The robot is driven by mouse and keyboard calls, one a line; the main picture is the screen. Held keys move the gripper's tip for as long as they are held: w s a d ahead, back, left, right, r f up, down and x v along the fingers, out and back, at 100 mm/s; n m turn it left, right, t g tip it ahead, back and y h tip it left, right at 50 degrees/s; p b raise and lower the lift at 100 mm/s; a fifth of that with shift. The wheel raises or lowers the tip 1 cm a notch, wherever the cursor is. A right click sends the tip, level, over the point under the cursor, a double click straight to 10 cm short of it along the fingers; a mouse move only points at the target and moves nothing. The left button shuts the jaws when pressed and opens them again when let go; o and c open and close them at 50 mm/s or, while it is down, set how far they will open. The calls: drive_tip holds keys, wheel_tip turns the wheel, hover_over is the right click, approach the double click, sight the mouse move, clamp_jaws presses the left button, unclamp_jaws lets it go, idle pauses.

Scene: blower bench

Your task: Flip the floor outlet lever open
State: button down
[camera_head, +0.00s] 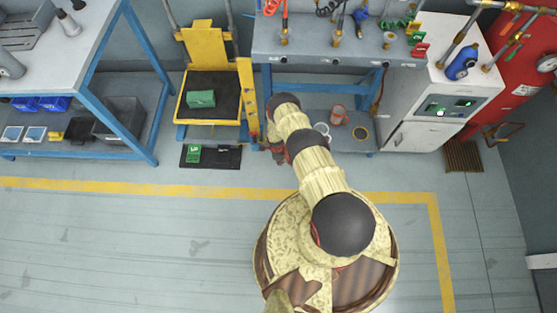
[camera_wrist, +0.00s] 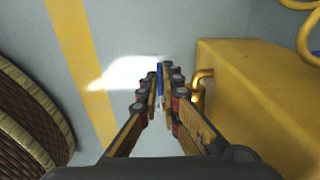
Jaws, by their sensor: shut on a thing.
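A thin blue lever (camera_wrist: 160,72) stands between my fingertips in the wrist view. My gripper (camera_wrist: 160,90) is shut on it, with a finger on each side. A brass elbow pipe (camera_wrist: 203,76) comes out of a yellow body (camera_wrist: 255,105) just right of my fingers. How the lever joins the pipe is hidden behind my fingers. In the head view my gripper (camera_head: 276,151) is low beside the foot of a yellow post (camera_head: 248,100), partly covered by my arm. The lever cannot be made out there.
A yellow platform stand (camera_head: 208,45) holds a green block (camera_head: 201,99). A dark mat (camera_head: 222,157) lies before it. Floor left of the yellow line's corner is clear.

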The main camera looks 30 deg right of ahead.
drive_tip(key=shift+s, duration=0.1)
drive_tip(key=c, duration=2)
unclamp_jaws()
wheel_tip(320, 180, up, 12)
drive_tip(key=shift+w+a, duration=0.3)
drive_tip(key=shift+a, duration=0.05)
